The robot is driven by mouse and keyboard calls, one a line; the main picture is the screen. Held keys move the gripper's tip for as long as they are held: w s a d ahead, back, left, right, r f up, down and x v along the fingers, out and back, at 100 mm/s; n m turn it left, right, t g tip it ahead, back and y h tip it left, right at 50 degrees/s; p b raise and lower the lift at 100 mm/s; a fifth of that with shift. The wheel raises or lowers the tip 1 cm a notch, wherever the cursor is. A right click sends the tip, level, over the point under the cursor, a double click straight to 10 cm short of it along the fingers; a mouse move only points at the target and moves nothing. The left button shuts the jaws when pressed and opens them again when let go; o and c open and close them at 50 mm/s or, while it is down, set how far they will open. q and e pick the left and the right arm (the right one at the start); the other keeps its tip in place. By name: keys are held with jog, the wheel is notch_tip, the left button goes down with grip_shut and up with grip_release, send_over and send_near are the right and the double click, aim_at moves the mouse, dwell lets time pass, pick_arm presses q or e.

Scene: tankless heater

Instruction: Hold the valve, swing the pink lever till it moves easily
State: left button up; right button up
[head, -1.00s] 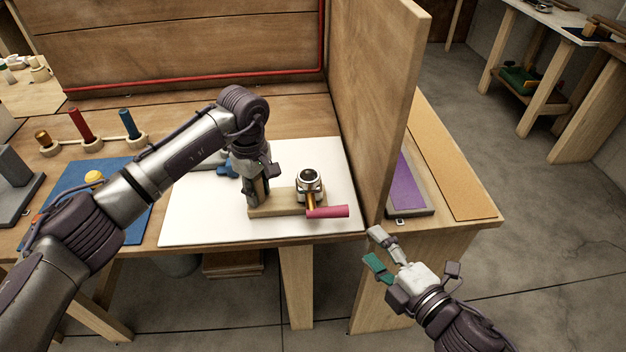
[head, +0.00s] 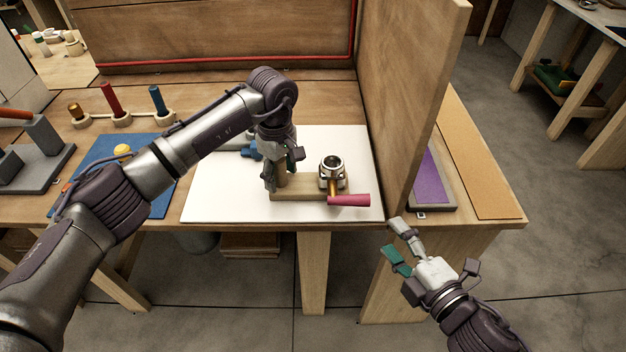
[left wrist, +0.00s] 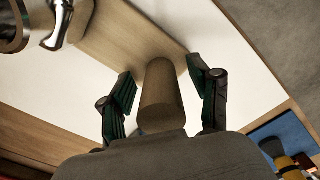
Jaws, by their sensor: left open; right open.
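The valve (head: 332,168) is a silver metal body with a round dark top, on the right part of a wooden base (head: 302,190). Its pink lever (head: 349,200) points right on a brass-coloured stem, past the front of the base. My left gripper (head: 276,182) is open around an upright wooden post at the left end of the base. In the left wrist view the post (left wrist: 160,95) stands between the two open fingers, with gaps on both sides. The valve (left wrist: 55,20) shows at the upper left there. My right gripper (head: 396,242) is open and empty, right of the lever and beyond the table's front edge.
The base lies on a white board (head: 215,195). A tall wooden partition (head: 400,110) stands right of the board, with a purple pad (head: 427,175) beyond it. A blue mat (head: 100,165) and coloured cylinders in holders (head: 112,105) are at the left.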

pick_arm(q)
notch_tip(320, 180, up, 12)
dwell(0.5)
jog(key=shift+f, duration=0.1)
